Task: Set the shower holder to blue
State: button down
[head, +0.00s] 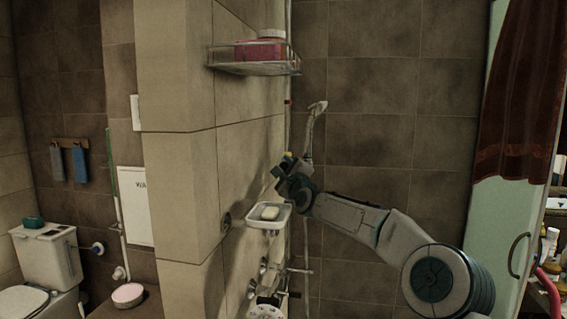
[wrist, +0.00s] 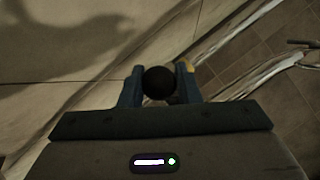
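My gripper (head: 284,172) is raised beside the wall, at the upright shower rail (head: 289,130). In the wrist view my gripper (wrist: 160,80) has its two fingers on either side of a dark round knob (wrist: 160,84), which fills the gap and appears to touch both. The knob looks like part of the shower holder; the rest of the holder is mostly hidden by my gripper. A small yellow part (wrist: 188,66) shows by the right fingertip. A pale hand shower (head: 316,112) stands above and to the right of my gripper. I see no blue setting mark clearly.
A wire shelf (head: 253,66) with a pink container is above on the wall. A soap dish (head: 282,216) with soap is just below my gripper. Taps (head: 263,268) sit lower down. A reddish curtain (head: 520,90) hangs far right.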

notch_tip(320, 180, down, 16)
jog(key=b, duration=1.8)
jog(key=shift+a+b, duration=0.15)
jog(key=shift+b, duration=0.25)
jog(key=shift+f, duration=0.1)
jog(key=c, duration=1.2)
grip_release()
jog(key=shift+o, duration=0.6)
jog(key=shift+a, duration=0.15)
jog(key=b+v, duration=0.3)
jog(key=v, duration=1.1)
jog(key=shift+b, duration=0.35)
jog(key=shift+s, duration=0.1)
